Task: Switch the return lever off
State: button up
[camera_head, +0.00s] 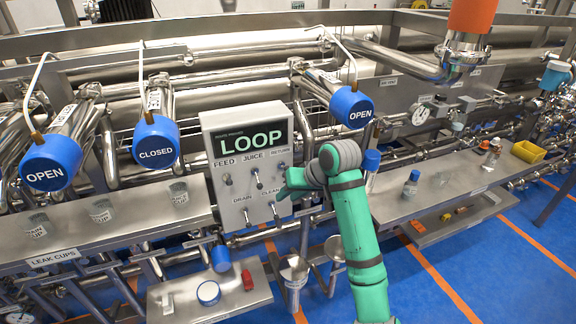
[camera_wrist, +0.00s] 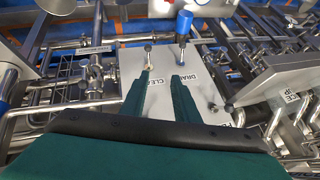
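The grey control panel (camera_head: 250,165) carries a LOOP display and small levers labelled FEED, JUICE, RETURN, DRAIN and CLEAN. The return lever (camera_head: 282,167) is at the panel's upper right, under its label, just above my gripper (camera_head: 283,188); its setting is too small to tell. In the wrist view the panel (camera_wrist: 160,105) appears upside down. My gripper (camera_wrist: 161,78) has its two green fingers apart, with bare panel and the CLEAN label showing between them. The clean lever (camera_wrist: 148,49) lies past the left fingertip. The return lever is not seen there, perhaps hidden by my gripper.
The juice lever (camera_head: 257,181) is close left of my gripper, and the clean lever (camera_head: 273,208) is below it. Blue-capped pipe handles marked OPEN (camera_head: 350,106) and CLOSED (camera_head: 155,141) flank the panel. Steel shelves (camera_head: 125,228) hold cups on the left; bottles stand at right.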

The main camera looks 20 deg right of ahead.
aim_at(285, 168)
jog(key=s+d+r+g+h, duration=0.1)
jog(key=s+d+r+g, duration=0.1)
jog(key=s+d+r, duration=0.35)
jog(key=shift+h, duration=0.3)
jog(key=w+a, duration=0.1)
jog(key=w, duration=0.3)
jog(key=w+a, duration=0.1)
jog(key=w, duration=0.4)
jog(key=w+a, duration=0.1)
jog(key=w, duration=0.3)
jog(key=shift+w+f, duration=0.15)
jog(key=shift+w, duration=0.25)
jog(key=shift+s+d+f, duration=0.1)
jog(key=shift+f, duration=0.2)
jog(key=shift+a, duration=0.25)
jog(key=shift+d, duration=0.1)
grip_shut()
